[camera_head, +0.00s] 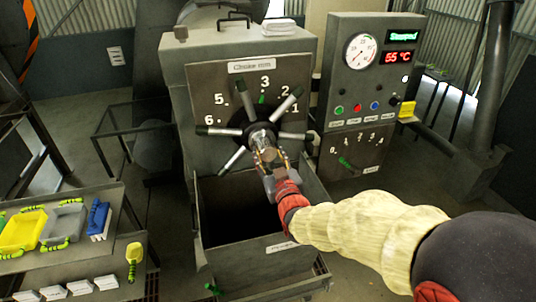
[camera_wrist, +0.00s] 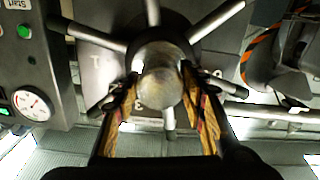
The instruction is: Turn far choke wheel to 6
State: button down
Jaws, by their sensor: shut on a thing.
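The choke wheel (camera_head: 240,125) is a dark hub with several metal spokes with dark tips, on a grey machine front under a "Choke" label (camera_head: 251,65). White scale numbers run around it, with 6 and 5 at the left and 3 at the top. A bright green mark (camera_head: 262,99) shows just below the 3. My gripper (camera_head: 266,156) reaches the wheel's centre from the front right. In the wrist view, my gripper (camera_wrist: 160,92) has its fingers on both sides of the round metal hub (camera_wrist: 160,62) and is shut on it. The fingers partly hide the spokes.
An open metal bin (camera_head: 270,248) stands below the wheel. A control panel (camera_head: 368,85) with a gauge, a "Stopped" display and 55 °C stands at the right. A bench (camera_head: 75,270) with yellow, grey and blue items is at the lower left.

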jog(key=shift+n+b, duration=0.3)
jog(key=shift+b, duration=0.1)
jog(key=n+b, duration=0.3)
jog(key=b, duration=0.1)
jog(key=shift+f+n, duration=0.15)
jog(key=shift+n, duration=0.25)
jog(key=n+b, duration=0.4)
jog(key=shift+n, duration=0.3)
jog(key=n+b, duration=0.3)
jog(key=n, duration=0.1)
jog(key=n+b, duration=0.1)
jog(key=n, duration=0.1)
jog(key=n+b, duration=0.1)
jog(key=n, duration=0.1)
jog(key=shift+r+n, duration=0.2)
jog(key=shift+n, duration=0.1)
jog(key=shift+b, duration=0.35)
jog(key=c, duration=1.1)
grip_release()
jog(key=shift+c, duration=0.2)
jog(key=shift+o, duration=0.4)
jog(key=shift+s+d, duration=0.1)
